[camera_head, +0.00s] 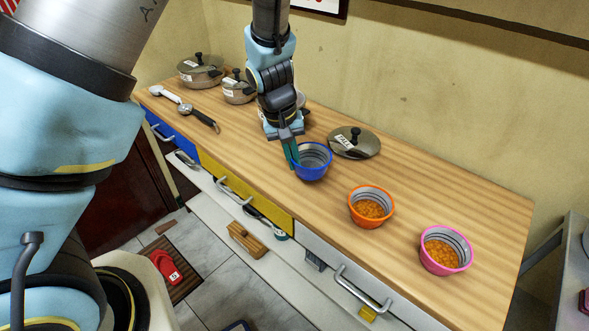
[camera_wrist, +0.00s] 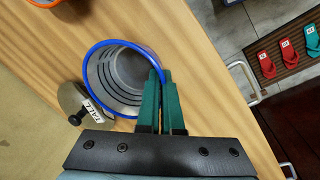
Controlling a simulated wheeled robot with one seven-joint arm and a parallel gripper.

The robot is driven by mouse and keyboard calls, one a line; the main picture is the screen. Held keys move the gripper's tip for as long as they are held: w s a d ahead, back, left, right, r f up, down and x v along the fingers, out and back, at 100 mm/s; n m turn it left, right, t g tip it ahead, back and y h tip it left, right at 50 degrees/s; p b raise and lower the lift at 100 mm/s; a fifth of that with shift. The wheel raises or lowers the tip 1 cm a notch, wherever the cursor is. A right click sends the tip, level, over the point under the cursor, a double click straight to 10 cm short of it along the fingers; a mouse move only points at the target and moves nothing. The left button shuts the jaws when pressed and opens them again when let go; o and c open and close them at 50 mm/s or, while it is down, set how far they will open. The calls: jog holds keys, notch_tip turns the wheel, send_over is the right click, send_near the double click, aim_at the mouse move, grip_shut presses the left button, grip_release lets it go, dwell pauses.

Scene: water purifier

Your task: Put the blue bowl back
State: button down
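The blue bowl (camera_head: 313,172) is at the middle of the wooden counter in the head view, its opening facing up. In the wrist view the blue bowl (camera_wrist: 105,60) looks empty, with dark lines inside its grey wall. My gripper (camera_head: 294,164) is at the bowl's left rim. In the wrist view the green fingers of my gripper (camera_wrist: 161,78) are nearly together on the rim, one inside the bowl and one outside. I cannot tell whether the bowl touches the counter or is slightly above it.
An orange bowl (camera_head: 371,207) and a pink bowl (camera_head: 445,251), both with orange contents, stand to the right on the counter (camera_head: 480,200). A labelled lid (camera_head: 355,143) lies behind the blue bowl. Lidded pots (camera_head: 201,73) and a ladle (camera_head: 198,114) are at the left.

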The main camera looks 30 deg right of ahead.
aim_at(297, 182)
jog(key=shift+f, duration=1.65)
jog(key=shift+f, duration=0.1)
jog(key=c, duration=1.5)
grip_release()
jog(key=shift+c, duration=0.2)
jog(key=o, duration=0.5)
jog(key=shift+c, duration=0.2)
jog(key=shift+w+r, duration=0.1)
jog(key=shift+r, duration=0.45)
notch_tip(297, 182, up, 11)
jog(key=w+a, duration=0.1)
jog(key=a, duration=0.1)
jog(key=shift+a, duration=0.1)
